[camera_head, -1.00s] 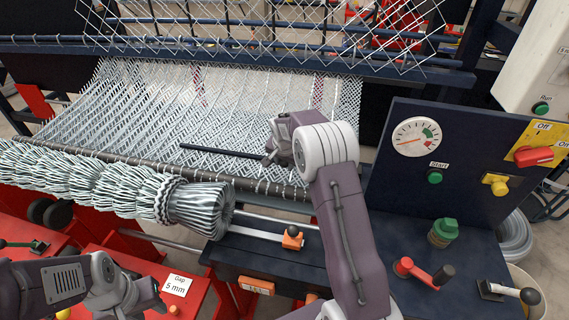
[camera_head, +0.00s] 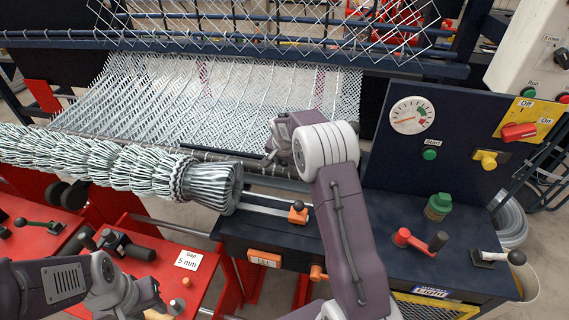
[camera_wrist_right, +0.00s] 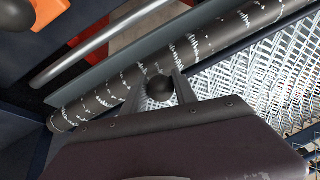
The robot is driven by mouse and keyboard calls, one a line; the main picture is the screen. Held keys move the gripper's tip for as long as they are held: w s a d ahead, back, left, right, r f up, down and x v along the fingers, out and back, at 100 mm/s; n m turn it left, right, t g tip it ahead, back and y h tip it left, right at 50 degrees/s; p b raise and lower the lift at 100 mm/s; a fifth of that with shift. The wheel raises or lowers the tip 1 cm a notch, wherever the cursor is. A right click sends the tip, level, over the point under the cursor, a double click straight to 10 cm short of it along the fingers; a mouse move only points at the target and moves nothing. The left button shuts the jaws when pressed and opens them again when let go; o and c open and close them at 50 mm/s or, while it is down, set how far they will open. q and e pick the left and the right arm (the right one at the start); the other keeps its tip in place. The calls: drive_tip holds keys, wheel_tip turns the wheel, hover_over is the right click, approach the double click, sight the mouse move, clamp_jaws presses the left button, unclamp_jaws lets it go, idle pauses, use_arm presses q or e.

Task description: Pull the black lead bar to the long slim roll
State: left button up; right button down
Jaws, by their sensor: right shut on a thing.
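My right gripper (camera_head: 268,160) is over the near edge of the pale wire mesh (camera_head: 220,110), beside the long slim roll. In the right wrist view its two fingers (camera_wrist_right: 161,90) are closed around a round black knob, the visible end of the black lead bar (camera_wrist_right: 160,88). The long slim roll (camera_wrist_right: 115,88) is dark with white wire loops and passes close by the fingertips. Contact between bar and roll cannot be judged. My left gripper (camera_head: 155,300) is low at the left, over the red frame, empty-looking.
A thick bundled wire roll (camera_head: 130,168) lies at the left. An orange clamp with a black knob (camera_head: 298,212) sits on the dark bench.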

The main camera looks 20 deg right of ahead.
drive_tip(key=c, duration=1)
unclamp_jaws()
drive_tip(key=shift+f, duration=0.15)
drive_tip(key=v, duration=0.9)
